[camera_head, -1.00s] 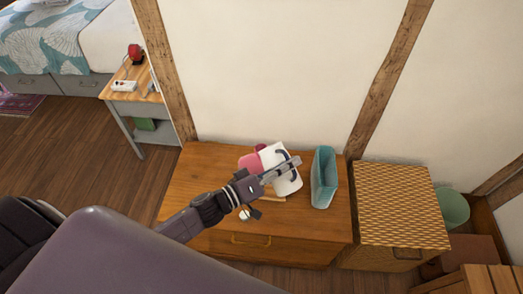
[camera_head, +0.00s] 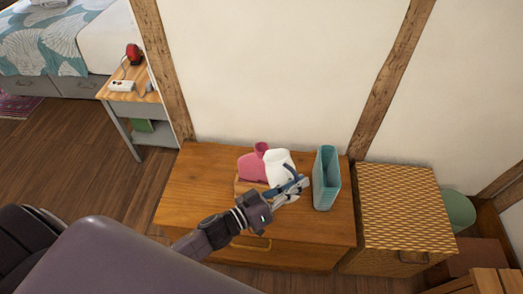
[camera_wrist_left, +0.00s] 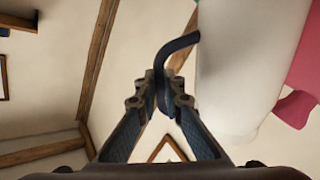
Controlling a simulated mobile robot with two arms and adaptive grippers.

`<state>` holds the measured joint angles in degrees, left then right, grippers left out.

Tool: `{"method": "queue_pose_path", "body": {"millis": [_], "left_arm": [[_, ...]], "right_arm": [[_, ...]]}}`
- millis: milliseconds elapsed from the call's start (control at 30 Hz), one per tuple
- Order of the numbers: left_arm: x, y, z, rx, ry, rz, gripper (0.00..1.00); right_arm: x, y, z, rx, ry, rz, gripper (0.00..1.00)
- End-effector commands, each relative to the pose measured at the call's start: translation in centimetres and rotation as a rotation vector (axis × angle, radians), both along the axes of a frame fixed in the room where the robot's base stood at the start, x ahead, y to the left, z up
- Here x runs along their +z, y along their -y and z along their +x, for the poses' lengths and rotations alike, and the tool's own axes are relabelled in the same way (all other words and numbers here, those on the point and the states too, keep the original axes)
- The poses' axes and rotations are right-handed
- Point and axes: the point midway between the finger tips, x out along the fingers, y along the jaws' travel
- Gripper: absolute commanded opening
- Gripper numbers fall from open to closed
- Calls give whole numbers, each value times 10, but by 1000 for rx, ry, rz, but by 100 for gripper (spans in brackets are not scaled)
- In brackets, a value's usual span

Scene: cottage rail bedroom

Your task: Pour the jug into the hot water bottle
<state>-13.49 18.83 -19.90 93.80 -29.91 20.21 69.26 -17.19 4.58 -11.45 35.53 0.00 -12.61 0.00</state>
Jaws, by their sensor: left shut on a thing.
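The white jug (camera_head: 279,163) is held above or beside the pink hot water bottle (camera_head: 252,169) on the wooden dresser. My left gripper (camera_head: 298,186) is shut on the jug's dark handle, on the jug's right side. In the left wrist view the gripper (camera_wrist_left: 163,88) pinches the handle, with the jug's white body (camera_wrist_left: 240,65) to the right and the pink bottle (camera_wrist_left: 297,108) beyond it. The bottle's neck (camera_head: 261,147) shows left of the jug's top. The jug hides part of the bottle. I cannot see any water. My right gripper is out of view.
A teal ribbed bin (camera_head: 326,178) stands on the dresser (camera_head: 190,190) close to the right of my left gripper. A woven chest (camera_head: 400,205) stands right of the dresser. The dresser's left part is clear. A nightstand (camera_head: 145,115) stands at the upper left.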

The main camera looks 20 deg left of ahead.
Motion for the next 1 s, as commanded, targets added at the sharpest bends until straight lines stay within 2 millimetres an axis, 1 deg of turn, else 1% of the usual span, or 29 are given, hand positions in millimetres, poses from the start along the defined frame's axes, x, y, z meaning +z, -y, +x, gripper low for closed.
{"method": "queue_pose_path", "body": {"millis": [33,200,500,733,867,1000], "left_arm": [[-8,4,-2,-1,23,25,0],[-27,14,-9,-1,92,125,0],[-59,27,-17,0,221,309,0],[-72,31,-20,-1,281,397,0],[-74,32,-21,-1,295,418,0],[-74,32,-21,-1,299,424,0]], "right_arm": [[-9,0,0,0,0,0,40],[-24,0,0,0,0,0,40],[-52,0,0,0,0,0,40],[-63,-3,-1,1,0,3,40],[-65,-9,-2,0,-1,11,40],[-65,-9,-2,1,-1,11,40]]}}
